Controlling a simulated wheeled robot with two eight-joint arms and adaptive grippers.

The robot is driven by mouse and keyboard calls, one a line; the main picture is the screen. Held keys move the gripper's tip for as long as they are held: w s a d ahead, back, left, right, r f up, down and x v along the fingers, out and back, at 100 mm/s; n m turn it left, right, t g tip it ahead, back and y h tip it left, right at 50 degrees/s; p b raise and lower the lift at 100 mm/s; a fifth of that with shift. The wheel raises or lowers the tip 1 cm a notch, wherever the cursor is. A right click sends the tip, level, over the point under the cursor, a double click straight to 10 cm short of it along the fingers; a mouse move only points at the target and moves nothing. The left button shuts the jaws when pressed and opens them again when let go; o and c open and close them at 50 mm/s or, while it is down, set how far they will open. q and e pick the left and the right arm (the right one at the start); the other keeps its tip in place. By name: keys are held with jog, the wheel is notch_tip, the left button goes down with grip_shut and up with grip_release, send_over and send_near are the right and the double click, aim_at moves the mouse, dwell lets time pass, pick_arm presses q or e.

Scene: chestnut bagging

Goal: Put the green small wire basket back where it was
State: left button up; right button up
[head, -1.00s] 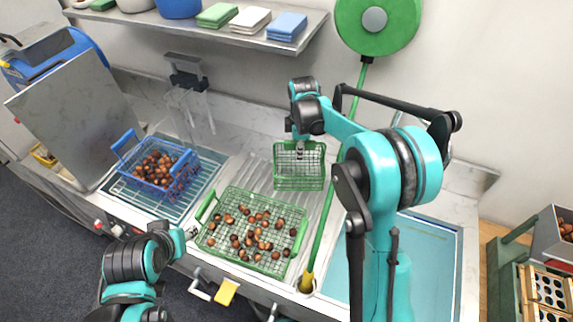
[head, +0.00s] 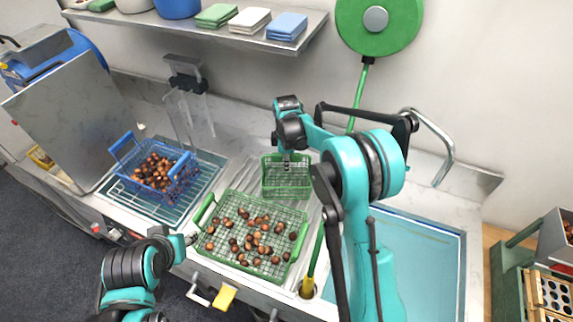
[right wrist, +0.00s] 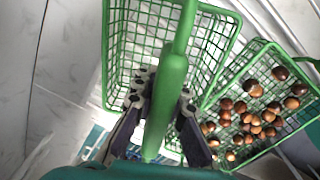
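The green small wire basket (head: 287,190) is empty and sits just behind the large green basket with chestnuts, over the ribbed drainboard. I cannot tell whether it touches the surface. My right gripper (head: 287,162) comes down on its back part. In the right wrist view the gripper (right wrist: 160,108) has its fingers on both sides of the green handle bar (right wrist: 168,95), shut on it, with the small basket's mesh (right wrist: 125,45) beyond. My left gripper (head: 190,240) is beside the large basket's left front corner, seen too small to tell its fingers.
The large green basket (head: 208,262) holds several chestnuts; it also shows in the right wrist view (right wrist: 222,75). A blue basket (head: 123,148) with chestnuts stands left. A green pole (head: 316,250) stands right of the baskets, partly behind my right arm. A blue sink area (head: 430,250) lies right.

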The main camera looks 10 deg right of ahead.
jog(key=o, duration=0.5)
jog(key=shift+c, duration=0.2)
jog(key=shift+r, duration=0.1)
notch_tip(320, 180, up, 12)
jog(key=shift+s+p, duration=0.1)
jog(key=shift+p, duration=1.05)
jog(key=shift+s, duration=0.1)
